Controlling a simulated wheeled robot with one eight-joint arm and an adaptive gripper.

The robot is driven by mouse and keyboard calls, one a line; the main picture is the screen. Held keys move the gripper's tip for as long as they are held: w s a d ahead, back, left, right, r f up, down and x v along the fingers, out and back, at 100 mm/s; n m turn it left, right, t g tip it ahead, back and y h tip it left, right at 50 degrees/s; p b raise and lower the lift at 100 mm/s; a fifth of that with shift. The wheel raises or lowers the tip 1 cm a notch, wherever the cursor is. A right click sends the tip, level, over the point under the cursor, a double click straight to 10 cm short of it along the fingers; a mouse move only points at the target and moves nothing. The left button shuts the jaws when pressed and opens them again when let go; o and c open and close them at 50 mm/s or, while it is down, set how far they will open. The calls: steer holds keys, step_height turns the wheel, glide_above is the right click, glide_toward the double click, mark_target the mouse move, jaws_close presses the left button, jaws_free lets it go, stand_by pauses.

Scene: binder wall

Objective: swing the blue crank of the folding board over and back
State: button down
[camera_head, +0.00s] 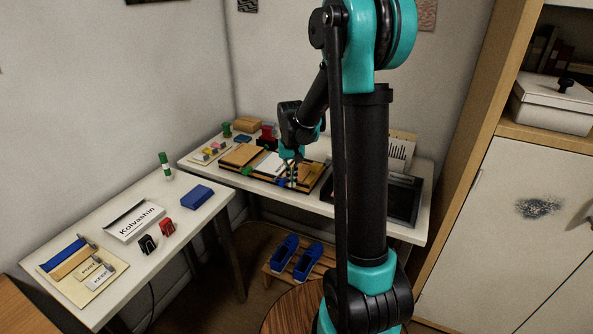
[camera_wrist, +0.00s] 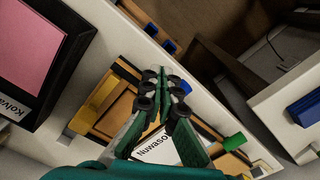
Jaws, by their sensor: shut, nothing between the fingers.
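The folding board (camera_head: 242,156) lies on the far table, with wooden panels and a white sheet in its middle. In the wrist view the board (camera_wrist: 119,108) is partly hidden by my fingers, and the sheet (camera_wrist: 160,149) reads "Nuwaso". The blue crank (camera_head: 281,183) shows as a small blue piece at the board's front edge. It also shows in the wrist view (camera_wrist: 186,88), just right of my fingertips. My gripper (camera_head: 292,183) is shut and empty, pointing down at the board's front edge beside the crank. I cannot tell whether it touches the crank.
A green piece (camera_head: 247,171) sits on the board left of the crank. A black tray (camera_head: 402,200) stands to the right, holding a pink sheet (camera_wrist: 38,45). Blue slippers (camera_head: 307,262) rest on a low bench below. The left table holds a blue box (camera_head: 196,196) and stamps.

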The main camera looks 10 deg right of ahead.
steer(key=shift+r, duration=1.9)
step_height(320, 180, up, 12)
steer(key=s+d+f+t, duration=0.2)
steer(key=s+f, duration=0.6)
steer(key=s, duration=0.3)
steer(key=s+d+f+n+t, duration=0.1)
steer(key=s+d+f+t, duration=0.1)
steer(key=s+f, duration=0.7)
steer(key=s+d, duration=0.1)
steer(key=s, duration=0.2)
steer(key=shift+d+f, duration=0.15)
steer(key=shift+d, duration=0.05)
